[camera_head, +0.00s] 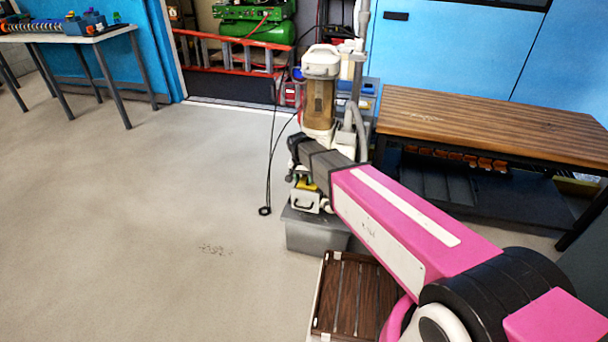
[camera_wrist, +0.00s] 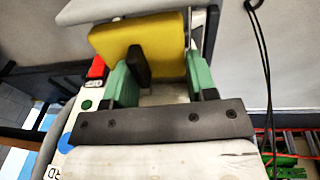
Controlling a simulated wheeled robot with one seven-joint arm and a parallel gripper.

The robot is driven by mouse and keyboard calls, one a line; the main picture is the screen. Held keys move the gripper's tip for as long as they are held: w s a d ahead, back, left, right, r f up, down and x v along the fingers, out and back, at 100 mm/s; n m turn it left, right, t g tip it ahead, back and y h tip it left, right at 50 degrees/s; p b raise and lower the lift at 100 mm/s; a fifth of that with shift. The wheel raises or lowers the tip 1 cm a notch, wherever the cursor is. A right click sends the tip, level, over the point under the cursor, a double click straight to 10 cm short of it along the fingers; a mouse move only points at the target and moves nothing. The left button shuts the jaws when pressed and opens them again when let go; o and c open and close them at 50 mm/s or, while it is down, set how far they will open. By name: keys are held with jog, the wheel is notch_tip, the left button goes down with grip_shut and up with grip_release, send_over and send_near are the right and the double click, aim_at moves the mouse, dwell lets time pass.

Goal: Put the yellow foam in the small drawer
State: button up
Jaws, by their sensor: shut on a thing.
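The yellow foam (camera_wrist: 140,46) is a thick block at the top of the wrist view, between the green pads of my gripper (camera_wrist: 160,78). My gripper is shut on it. A dark upright piece overlaps the foam's face. In the head view a small bit of yellow foam (camera_head: 307,184) shows at the end of my arm, just above a small pale box with a black handle (camera_head: 305,202), which may be the small drawer. I cannot tell whether this box is open. A grey panel (camera_wrist: 150,10) lies just beyond the foam in the wrist view; its identity is unclear.
The pale box stands on a grey bin (camera_head: 312,234). A tall white and amber vacuum-like machine (camera_head: 319,90) stands just behind. A dark slatted crate (camera_head: 350,290) is in front, a wooden table (camera_head: 480,115) is on the right, and a black cable hangs at the left. The left floor is clear.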

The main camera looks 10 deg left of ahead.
jog(key=shift+f, duration=3.8)
jog(key=o, duration=1.1)
jog(key=r, duration=0.7)
jog(key=s+a+r, duration=0.1)
jog(key=r, duration=0.2)
jog(key=shift+a+r, duration=0.1)
jog(key=shift+r, duration=0.1)
jog(key=shift+s+r, duration=0.6)
jog(key=shift+s, duration=0.3)
jog(key=r, duration=0.1)
jog(key=s+r, duration=0.1)
jog(key=r, duration=0.3)
jog(key=shift+s+a, duration=0.15)
jog(key=shift+s, duration=0.25)
